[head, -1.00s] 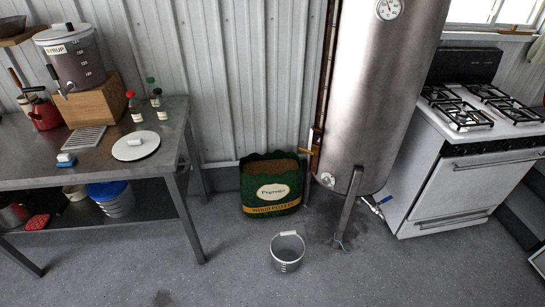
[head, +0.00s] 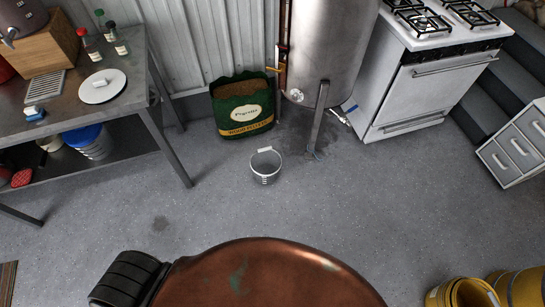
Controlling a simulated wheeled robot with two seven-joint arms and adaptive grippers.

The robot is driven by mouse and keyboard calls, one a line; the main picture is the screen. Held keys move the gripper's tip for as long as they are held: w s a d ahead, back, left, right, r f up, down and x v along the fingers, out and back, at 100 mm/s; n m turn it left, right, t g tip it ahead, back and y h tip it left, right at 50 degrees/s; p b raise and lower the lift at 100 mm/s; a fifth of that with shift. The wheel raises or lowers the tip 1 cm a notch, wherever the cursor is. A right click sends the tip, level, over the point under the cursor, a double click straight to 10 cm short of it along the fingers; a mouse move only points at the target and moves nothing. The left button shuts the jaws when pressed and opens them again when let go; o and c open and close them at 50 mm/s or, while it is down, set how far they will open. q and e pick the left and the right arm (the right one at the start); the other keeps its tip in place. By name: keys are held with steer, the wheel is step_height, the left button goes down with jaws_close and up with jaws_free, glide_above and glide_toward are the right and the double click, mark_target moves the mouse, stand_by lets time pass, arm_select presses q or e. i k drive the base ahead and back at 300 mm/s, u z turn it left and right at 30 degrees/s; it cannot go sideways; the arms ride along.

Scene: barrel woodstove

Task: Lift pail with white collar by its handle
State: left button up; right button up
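A small grey pail (head: 265,170) stands upright on the floor, in front of the green wood-pellet bag. It has a pale rim, a white piece at its back edge, and marks on its side. A blue pail (head: 84,138) with a pale lower part stands on the shelf under the metal table. A yellow pail (head: 440,293) with whitish parts shows at the bottom right, cut by the frame edge. I cannot tell for sure which has the white collar. Neither of my grippers is in view.
The wood-pellet bag (head: 242,104) and the steel tank's leg (head: 319,118) stand behind the grey pail. The metal table (head: 60,111) is at left, the white stove (head: 425,85) at right. The floor around the grey pail is mostly open. A copper-brown rounded surface (head: 262,275) fills the bottom middle.

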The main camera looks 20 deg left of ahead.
mark_target(266, 165)
steer(key=z, duration=0.05)
steer(key=i, duration=1.4)
steer(key=u, duration=0.25)
